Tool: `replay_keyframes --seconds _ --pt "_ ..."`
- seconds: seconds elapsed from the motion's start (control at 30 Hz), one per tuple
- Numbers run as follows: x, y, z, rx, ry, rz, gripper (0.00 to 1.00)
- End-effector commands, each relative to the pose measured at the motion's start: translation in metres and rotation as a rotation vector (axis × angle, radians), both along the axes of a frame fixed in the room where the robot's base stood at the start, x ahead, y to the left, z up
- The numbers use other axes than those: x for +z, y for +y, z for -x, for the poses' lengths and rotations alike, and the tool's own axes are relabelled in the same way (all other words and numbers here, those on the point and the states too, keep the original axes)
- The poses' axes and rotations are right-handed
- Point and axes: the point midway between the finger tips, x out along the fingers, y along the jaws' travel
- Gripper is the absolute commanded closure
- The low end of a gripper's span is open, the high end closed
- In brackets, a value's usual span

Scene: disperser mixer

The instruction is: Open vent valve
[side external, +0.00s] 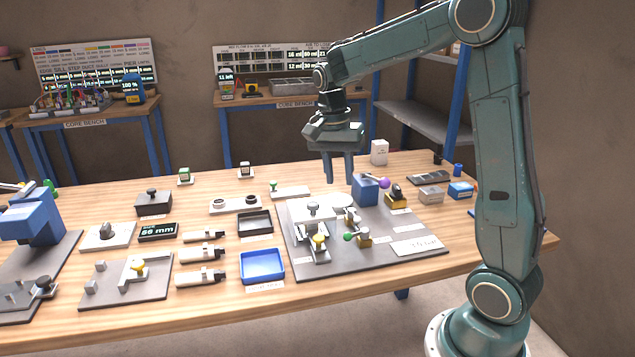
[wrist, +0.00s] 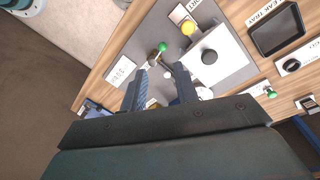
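A grey plate (side external: 290,255) on the table carries the disperser parts. A green-knobbed lever (side external: 348,237) with a brass body stands near its front middle; its green knob also shows in the wrist view (wrist: 163,47). A yellow-knobbed part (side external: 319,240) stands left of it. A purple-knobbed lever (side external: 384,183) sits by a blue block (side external: 364,190) at the back. No readable label tells which is the vent valve. My gripper (side external: 339,182) is open and empty, pointing down above the plate's back, apart from the parts. In the wrist view my fingers (wrist: 161,80) partly hide the parts below.
Right of the plate lie small boxes, one blue (side external: 461,190). Left are a blue tray (side external: 262,280), a black tray (side external: 256,223) and several white bottles (side external: 202,254). A white box (side external: 379,152) stands behind. The table's front edge is mostly clear.

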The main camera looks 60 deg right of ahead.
Motion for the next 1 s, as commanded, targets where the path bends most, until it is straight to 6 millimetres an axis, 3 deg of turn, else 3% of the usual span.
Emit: replay_keyframes --seconds 0.3,0.67,1.0 --pt "-0.027 -0.028 -0.015 -0.195 0.075 -0.005 0.7" --pt "-0.031 -0.029 -0.015 -0.207 0.079 -0.005 0.7" --pt "-0.062 -0.029 -0.008 -0.206 0.082 -0.007 0.7"
